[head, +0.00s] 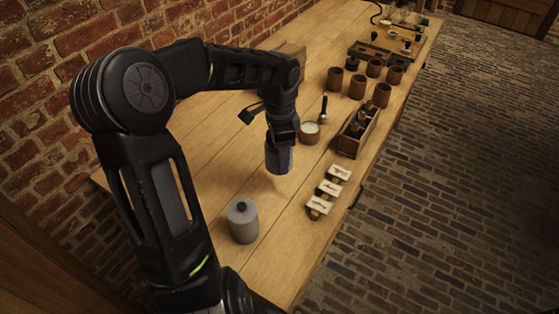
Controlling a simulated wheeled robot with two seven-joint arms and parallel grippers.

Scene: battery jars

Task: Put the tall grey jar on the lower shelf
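A light grey jar (243,222) with a dark knob on its lid stands upright on the near part of the wooden table. My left gripper (282,138) points down farther along the table, apart from that jar. A dark bluish-purple cylindrical jar (278,160) is directly beneath it, and the gripper covers its top. The fingers are too dark and small to tell if they are shut on it. I cannot tell if this jar touches the table. My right gripper is not in view. No lower shelf can be made out.
Right of the dark jar are a small cup with pale contents (309,132), a wooden box (351,141) and pale label cards (329,189) near the table's edge. Several brown cups (357,87) stand farther back. A brick wall (35,65) runs along the left.

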